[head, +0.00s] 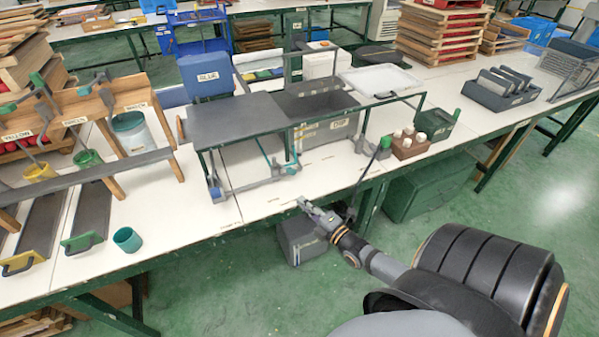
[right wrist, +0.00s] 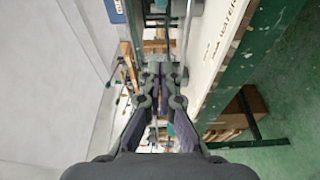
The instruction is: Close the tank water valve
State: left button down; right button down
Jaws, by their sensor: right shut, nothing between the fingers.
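A dark tank (head: 328,133) with a pale label stands on the white table under a dark green frame. Grey pipe fittings (head: 290,168) with a teal upright part sit at the front of the frame. Another grey fitting with a blue end (head: 216,191) stands at its left front corner. I cannot tell which of these is the water valve, or whether it is open. My right gripper (head: 307,205) is shut and empty by the table's front edge, apart from the fittings. Its fingers meet in the right wrist view (right wrist: 163,72). My left gripper is not in view.
A dark upright bar with a green top (head: 383,145) rises right of my right gripper. A brown box of white pieces (head: 409,145) and a green box (head: 436,124) stand beyond it. A grey box (head: 300,238) is below the edge. A teal cup (head: 127,239) stands left.

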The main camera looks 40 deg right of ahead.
jog(key=b, duration=0.5)
send_near(284, 168)
jog(key=w+a, duration=0.2)
jog(key=a, duration=0.1)
jog(key=w+a, duration=0.1)
jog(key=a, duration=0.1)
jog(key=shift+w+a+f, duration=0.2)
jog(key=shift+w+f, duration=0.05)
jog(key=shift+f, duration=0.05)
jog(key=shift+w+d+r, duration=0.15)
jog(key=shift+d, duration=0.8)
jog(key=shift+w+d+r, duration=0.1)
jog(key=shift+w+d, duration=0.1)
jog(key=shift+d, duration=0.75)
jog(key=shift+n, duration=0.3)
